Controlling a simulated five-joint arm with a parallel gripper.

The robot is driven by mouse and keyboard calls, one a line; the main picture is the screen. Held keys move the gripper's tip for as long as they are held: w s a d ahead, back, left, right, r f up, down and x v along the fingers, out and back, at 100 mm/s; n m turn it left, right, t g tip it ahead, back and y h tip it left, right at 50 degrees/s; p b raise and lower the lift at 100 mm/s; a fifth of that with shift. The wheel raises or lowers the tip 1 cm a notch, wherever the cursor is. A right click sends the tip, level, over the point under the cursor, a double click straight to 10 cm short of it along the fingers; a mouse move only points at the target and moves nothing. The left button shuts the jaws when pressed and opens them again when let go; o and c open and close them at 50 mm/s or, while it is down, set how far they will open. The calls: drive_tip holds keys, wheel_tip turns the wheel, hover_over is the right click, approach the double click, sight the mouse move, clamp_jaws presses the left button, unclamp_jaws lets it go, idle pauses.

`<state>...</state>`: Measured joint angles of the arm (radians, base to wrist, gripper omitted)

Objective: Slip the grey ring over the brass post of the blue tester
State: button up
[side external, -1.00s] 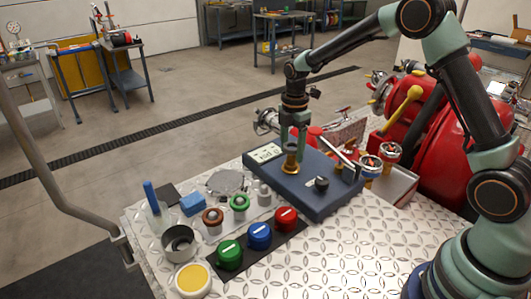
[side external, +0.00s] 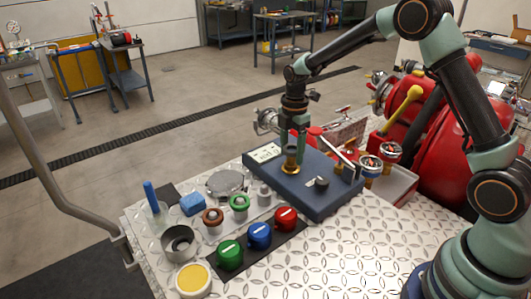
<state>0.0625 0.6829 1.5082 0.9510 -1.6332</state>
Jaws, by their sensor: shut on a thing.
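The blue tester (side external: 318,190) lies on the diamond-plate bench top, with a lit display, a black knob and an upright brass post (side external: 290,167). My gripper (side external: 292,146) points straight down at the top of the brass post, its fingers shut. The grey ring is between or just under the fingertips at the post's top. It is too small and hidden to tell whether it sits around the post or just above it.
A green ring (side external: 239,203) and a brown ring (side external: 212,217) sit on pale stands left of the tester; a third stand (side external: 264,194) looks bare. Green, blue and red capped knobs (side external: 259,235) stand in front. The bench's front right is clear.

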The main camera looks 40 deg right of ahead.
sight(292, 164)
drive_tip(key=shift+f, duration=0.6)
idle(0.3)
drive_tip(key=shift+f, duration=0.2)
drive_tip(key=shift+f, duration=1.05)
idle(0.9)
drive_tip(key=o, duration=1.1)
drive_tip(key=shift+s, duration=0.2)
drive_tip(key=shift+c, duration=1)
drive_tip(key=shift+o, duration=1.1)
drive_tip(key=shift+w+r, duration=0.2)
drive_tip(key=shift+r, duration=3.95)
